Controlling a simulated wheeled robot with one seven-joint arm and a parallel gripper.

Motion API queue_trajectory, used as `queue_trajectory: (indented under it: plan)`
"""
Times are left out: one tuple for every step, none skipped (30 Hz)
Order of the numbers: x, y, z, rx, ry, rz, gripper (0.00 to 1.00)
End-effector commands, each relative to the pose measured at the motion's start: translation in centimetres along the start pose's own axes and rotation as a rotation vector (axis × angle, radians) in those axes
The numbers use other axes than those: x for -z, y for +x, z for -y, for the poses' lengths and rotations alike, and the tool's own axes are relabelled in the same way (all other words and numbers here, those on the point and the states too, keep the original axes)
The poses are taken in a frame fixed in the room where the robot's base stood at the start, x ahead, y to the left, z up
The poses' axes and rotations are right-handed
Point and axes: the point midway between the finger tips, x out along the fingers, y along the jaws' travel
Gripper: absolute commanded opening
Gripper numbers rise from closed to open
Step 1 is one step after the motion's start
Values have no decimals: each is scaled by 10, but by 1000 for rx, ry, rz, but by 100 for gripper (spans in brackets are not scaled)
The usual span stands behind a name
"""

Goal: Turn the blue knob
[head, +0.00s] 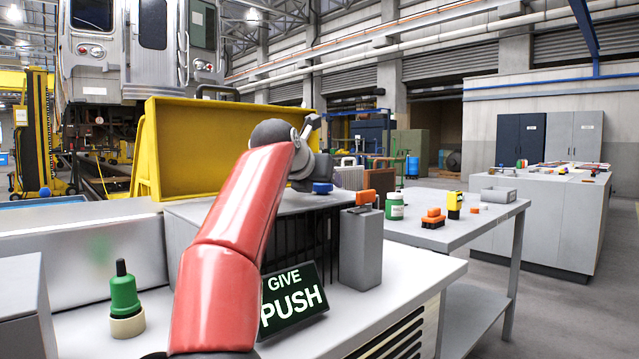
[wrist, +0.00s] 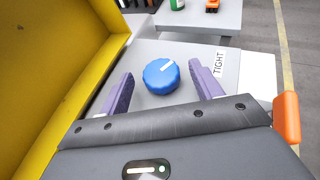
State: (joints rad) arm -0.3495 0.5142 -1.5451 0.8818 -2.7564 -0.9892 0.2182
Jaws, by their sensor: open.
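The blue knob (wrist: 161,76) has a white pointer mark and sits on a grey surface beside a label reading "TIGHT" (wrist: 218,62). It also shows in the head view (head: 322,188) on top of the grey box. My gripper (wrist: 163,88) is open, with one purple finger to the left of the knob and one to the right. Clear gaps show between the fingers and the knob in the wrist view. In the head view my red arm reaches up to the gripper (head: 312,160), whose fingers are hard to make out there.
A yellow bin (head: 200,150) stands close on the left. An orange handle (head: 366,197) on a grey post is to the right. A "GIVE PUSH" sign (head: 293,300) leans in front. A green bottle (head: 124,294) stands at front left. A side table (head: 460,232) holds several small items.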

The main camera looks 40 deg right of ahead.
Motion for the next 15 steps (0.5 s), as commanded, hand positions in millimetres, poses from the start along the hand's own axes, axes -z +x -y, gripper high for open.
queue_trajectory:
  plan:
    - [1,-8,-2,-4,-1,2,65]
    - [2,-13,-2,-4,-1,2,65]
    - [2,-20,-2,-4,-1,1,65]
    - [2,-26,-2,-5,-1,2,65]
    - [2,-31,-2,-4,-1,2,65]
    - [2,-38,-2,-4,-1,1,65]
    - [2,-43,-1,-4,0,2,65]
    - [2,-47,-2,-4,0,1,65]
    - [2,-53,-1,-3,0,1,65]
    - [1,-56,-1,-3,0,1,65]
    - [1,-59,-1,-3,0,1,65]
    - [1,-63,-1,-3,0,1,65]
    - [1,-65,-1,-2,0,0,65]
    - [1,-66,-1,-2,0,0,65]
    - [1,-67,0,-2,1,-1,65]
